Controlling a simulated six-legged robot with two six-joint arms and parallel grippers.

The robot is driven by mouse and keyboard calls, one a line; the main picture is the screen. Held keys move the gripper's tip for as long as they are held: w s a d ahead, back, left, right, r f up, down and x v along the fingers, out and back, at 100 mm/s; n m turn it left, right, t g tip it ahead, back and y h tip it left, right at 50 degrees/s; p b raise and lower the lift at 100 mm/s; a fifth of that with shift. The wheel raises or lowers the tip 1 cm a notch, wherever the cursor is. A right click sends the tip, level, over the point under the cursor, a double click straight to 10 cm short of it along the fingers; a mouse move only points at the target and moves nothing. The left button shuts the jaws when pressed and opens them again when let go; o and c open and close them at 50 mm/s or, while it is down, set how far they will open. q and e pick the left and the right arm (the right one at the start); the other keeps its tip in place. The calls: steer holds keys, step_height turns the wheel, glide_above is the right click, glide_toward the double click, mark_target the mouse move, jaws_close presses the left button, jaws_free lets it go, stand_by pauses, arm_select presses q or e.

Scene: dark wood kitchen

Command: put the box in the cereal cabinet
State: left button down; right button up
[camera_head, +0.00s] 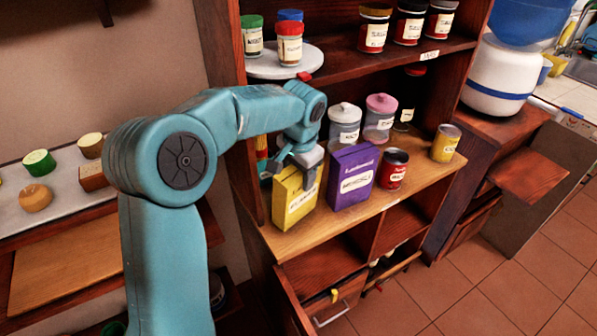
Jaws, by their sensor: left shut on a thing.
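My left arm reaches in from the left, and its gripper (291,170) is shut on the top of a yellow box (294,203). The box is upright at the left end of the light wooden shelf (345,222) of a dark wood cabinet. I cannot tell whether its base touches the shelf. A purple box (352,178) stands upright just to its right. The fingers and the box's upper edge are partly hidden by my wrist. My right gripper is not in view.
On the same shelf stand a red can (393,170), a yellow can (445,143) and lidded jars (345,128). Spice jars (290,44) sit on a round white stand (262,64) above. A side shelf with several round items (38,163) is at left.

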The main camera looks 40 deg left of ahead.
arm_select(q)
steer(key=shift+f+b, duration=0.3)
steer(key=shift+f, duration=0.1)
steer(key=shift+c, duration=1.6)
jaws_free()
steer(key=shift+r, duration=0.1)
steer(key=shift+r, duration=0.1)
steer(key=r, duration=0.7)
steer(key=shift+s+d+r+p, duration=0.2)
steer(key=shift+s+r+p, duration=0.1)
steer(key=shift+s, duration=0.05)
